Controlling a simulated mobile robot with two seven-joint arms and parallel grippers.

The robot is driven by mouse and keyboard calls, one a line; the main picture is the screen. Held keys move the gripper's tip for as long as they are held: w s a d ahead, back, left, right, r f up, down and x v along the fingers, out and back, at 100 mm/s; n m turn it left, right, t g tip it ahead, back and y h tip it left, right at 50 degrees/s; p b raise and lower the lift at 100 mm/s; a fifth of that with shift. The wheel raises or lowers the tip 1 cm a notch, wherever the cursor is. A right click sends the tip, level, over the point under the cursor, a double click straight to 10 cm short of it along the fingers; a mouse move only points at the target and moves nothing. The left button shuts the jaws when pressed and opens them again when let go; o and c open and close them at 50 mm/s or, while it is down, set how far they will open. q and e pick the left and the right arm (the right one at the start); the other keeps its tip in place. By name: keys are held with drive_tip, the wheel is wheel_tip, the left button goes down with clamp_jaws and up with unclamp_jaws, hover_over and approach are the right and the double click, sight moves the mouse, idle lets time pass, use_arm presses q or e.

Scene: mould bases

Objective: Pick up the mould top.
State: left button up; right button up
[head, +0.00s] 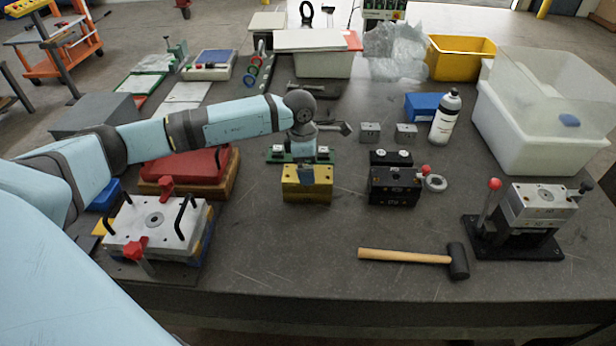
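Several mould bases stand on the dark table, and I cannot tell which part is the mould top. A yellow block (307,185) sits near the middle, in front of a green base (275,158) with small silver blocks. A black block (393,190) with a red knob is to its right. A silver block (537,205) sits on a black stand at the far right. A silver plate (150,222) with black handles and red clamps is at the left. My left gripper (304,152) points down over the green base, behind the yellow block; its fingers are not clear. My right gripper is not in view.
A mallet (405,257) lies at the front. Two small metal blocks (370,132), a blue box (425,107), a white bottle (445,117) and a clear bin (535,130) stand at the back right. A red block (187,165) is under my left arm.

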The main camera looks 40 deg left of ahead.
use_arm(q)
wheel_tip(320, 180, down, 4)
drive_tip(key=shift+s+r+p, duration=0.15)
drive_tip(key=shift+p, duration=0.5)
drive_tip(key=shift+f, duration=0.6)
drive_tip(key=c, duration=1.3)
drive_tip(key=shift+w+r, duration=0.1)
drive_tip(key=shift+w, duration=0.1)
drive_tip(key=shift+c, duration=0.8)
